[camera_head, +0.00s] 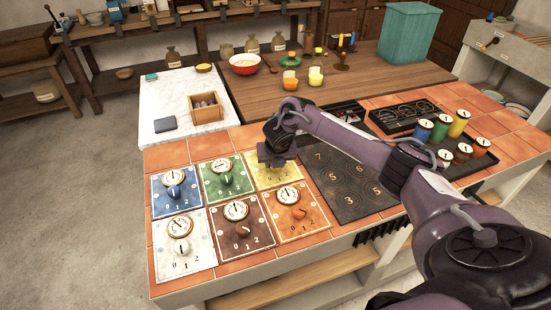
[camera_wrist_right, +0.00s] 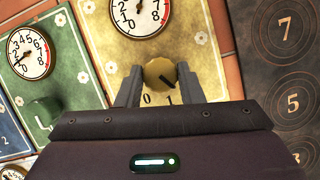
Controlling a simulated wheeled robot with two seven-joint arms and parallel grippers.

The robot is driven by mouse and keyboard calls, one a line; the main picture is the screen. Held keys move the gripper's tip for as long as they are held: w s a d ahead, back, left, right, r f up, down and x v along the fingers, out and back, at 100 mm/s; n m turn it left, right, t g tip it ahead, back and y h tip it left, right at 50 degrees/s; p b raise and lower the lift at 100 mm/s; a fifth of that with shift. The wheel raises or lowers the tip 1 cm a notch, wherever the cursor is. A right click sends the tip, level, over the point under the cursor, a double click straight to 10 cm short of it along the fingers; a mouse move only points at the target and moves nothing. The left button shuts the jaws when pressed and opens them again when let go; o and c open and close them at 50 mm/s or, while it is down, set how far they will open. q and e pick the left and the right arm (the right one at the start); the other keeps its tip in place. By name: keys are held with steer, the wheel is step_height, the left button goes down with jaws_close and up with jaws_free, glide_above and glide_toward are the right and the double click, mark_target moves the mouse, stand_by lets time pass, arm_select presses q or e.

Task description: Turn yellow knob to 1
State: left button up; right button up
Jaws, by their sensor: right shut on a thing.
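The yellow panel (camera_head: 264,184) is in the back right of the panel group in the head view, partly covered by my right gripper (camera_head: 276,162). In the right wrist view the yellow knob (camera_wrist_right: 158,71) sits between the two fingers of my right gripper (camera_wrist_right: 160,82), which is shut on it. A dark pointer line on the knob slants to the lower right, near the figure 1 (camera_wrist_right: 170,98). The figure 0 (camera_wrist_right: 147,99) is left of it. A 2 is not visible there. A round gauge (camera_wrist_right: 138,14) is above the knob. My left gripper is not in view.
Close by are the green panel (camera_head: 224,177), blue panel (camera_head: 175,190), white panel (camera_head: 183,247), brown panel (camera_head: 240,230) and orange panel (camera_head: 300,214), each with a knob and gauge. A dark numbered board (camera_head: 345,185) lies to the right, under my right arm.

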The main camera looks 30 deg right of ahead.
steer(key=m+p, duration=0.1)
steer(key=m+h+p, duration=0.1)
steer(key=m, duration=0.1)
steer(key=shift+a+r+g, duration=0.1)
steer(key=shift+r+g, duration=0.1)
steer(key=shift+g, duration=0.2)
steer(key=shift+w+f+m+g+h+p, duration=0.1)
steer(key=shift+m+g+h+p, duration=0.25)
steer(key=shift+m+p, duration=0.95)
steer(key=shift+m, duration=0.4)
steer(key=o, duration=1)
steer(key=v, duration=0.7)
steer(key=shift+a+r, duration=0.2)
steer(key=shift+r, duration=0.1)
